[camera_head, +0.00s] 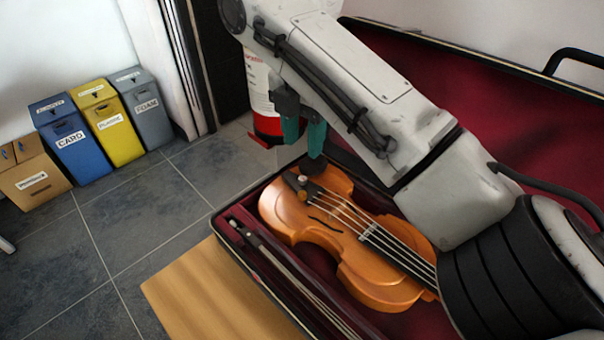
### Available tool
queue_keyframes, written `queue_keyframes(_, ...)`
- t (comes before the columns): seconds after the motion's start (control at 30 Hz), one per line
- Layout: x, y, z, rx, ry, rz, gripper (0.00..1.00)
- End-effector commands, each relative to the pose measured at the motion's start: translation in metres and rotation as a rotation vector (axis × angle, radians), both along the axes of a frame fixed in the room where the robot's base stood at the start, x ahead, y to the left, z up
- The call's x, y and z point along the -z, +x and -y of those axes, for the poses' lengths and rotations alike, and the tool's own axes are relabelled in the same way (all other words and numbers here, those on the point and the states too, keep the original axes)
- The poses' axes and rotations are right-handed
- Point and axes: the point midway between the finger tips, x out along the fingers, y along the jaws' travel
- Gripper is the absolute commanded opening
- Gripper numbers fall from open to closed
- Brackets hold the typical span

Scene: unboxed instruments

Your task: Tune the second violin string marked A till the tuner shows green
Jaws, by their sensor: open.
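An orange-brown violin (355,270) lies strings up in its open case. Its strings run from the tail end at upper left over the bridge to the neck at lower right. The arm covers the far end of the neck, so the pegs and any A mark are not visible. My gripper (303,148), with teal fingers, is open and empty near the violin's tail end in the picture, beside a dark chin rest (313,166). I cannot tell its exact height or whether it touches anything. No tuner display is visible.
The case (226,232) has dark red lining, a raised lid behind, and a bow (290,272) along its near side. It rests on a wooden table (190,290). A red and white cylinder (262,95) stands behind. Several labelled bins (70,140) stand left; the tiled floor there is clear.

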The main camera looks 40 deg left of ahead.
Motion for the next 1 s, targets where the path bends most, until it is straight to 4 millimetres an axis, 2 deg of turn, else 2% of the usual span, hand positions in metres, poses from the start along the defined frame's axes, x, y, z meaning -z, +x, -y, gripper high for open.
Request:
queue_keyframes(0.03, 0.011, 0.000, 0.001, 0.001, -0.002, -0.001, 0.43)
queue_keyframes(0.2, 0.043, 0.000, 0.000, 0.001, -0.001, 0.000, 0.43)
queue_keyframes(0.4, 0.072, 0.000, 0.001, 0.002, 0.000, 0.000, 0.43)
queue_keyframes(0.6, 0.084, 0.000, 0.000, 0.001, 0.001, 0.001, 0.43)
queue_keyframes(0.87, 0.085, 0.000, 0.000, 0.001, 0.001, 0.001, 0.43)
queue_keyframes(1.0, 0.085, 0.000, 0.000, 0.001, 0.001, 0.001, 0.33)
